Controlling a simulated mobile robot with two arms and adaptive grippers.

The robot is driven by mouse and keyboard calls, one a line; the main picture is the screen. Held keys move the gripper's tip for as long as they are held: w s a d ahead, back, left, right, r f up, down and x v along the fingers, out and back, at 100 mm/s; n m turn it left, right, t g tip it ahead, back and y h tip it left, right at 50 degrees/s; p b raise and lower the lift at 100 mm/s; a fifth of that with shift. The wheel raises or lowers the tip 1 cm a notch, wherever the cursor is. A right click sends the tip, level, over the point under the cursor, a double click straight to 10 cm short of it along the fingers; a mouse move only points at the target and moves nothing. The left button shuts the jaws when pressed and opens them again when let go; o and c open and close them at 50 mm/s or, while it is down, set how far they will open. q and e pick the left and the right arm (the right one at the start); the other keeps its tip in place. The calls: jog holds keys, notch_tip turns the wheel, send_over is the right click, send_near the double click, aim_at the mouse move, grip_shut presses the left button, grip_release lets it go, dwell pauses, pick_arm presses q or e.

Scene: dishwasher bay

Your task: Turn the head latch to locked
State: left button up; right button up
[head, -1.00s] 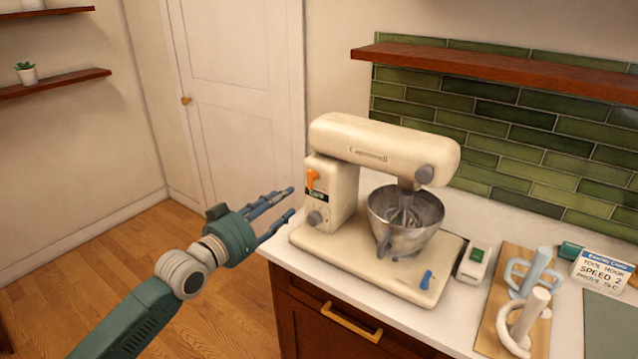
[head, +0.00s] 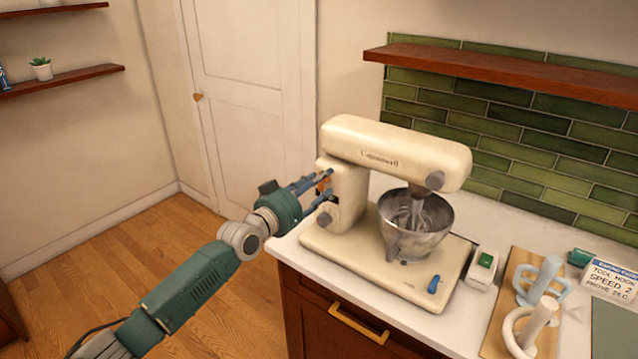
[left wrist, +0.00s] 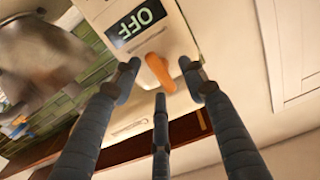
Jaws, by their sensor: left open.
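The cream stand mixer (head: 350,200) stands on the counter with its head (head: 390,150) level over the bowl. The head latch is a small orange lever (head: 324,185) on the mixer's left side, partly covered by my fingers in the head view. In the left wrist view the orange latch (left wrist: 158,72) shows clearly beside a dark "OFF" label (left wrist: 136,22). My left gripper (head: 327,184) is open at that side, and its fingertips (left wrist: 160,80) lie on either side of the latch. I cannot tell whether any finger touches it. My right gripper is not in view.
A metal bowl (head: 415,235) sits on the mixer base. A wooden shelf (head: 500,73) hangs above.

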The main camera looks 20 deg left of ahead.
pick_arm(q)
jog(key=shift+s, duration=0.1)
jog(key=shift+c, duration=0.5)
grip_shut()
jog(key=shift+f+n, duration=0.1)
jog(key=shift+n, duration=0.2)
jog(key=n, duration=1.1)
jog(key=a+n, duration=0.1)
jog(key=n, duration=0.5)
jog(key=shift+w, duration=0.2)
jog(key=shift+n, duration=0.3)
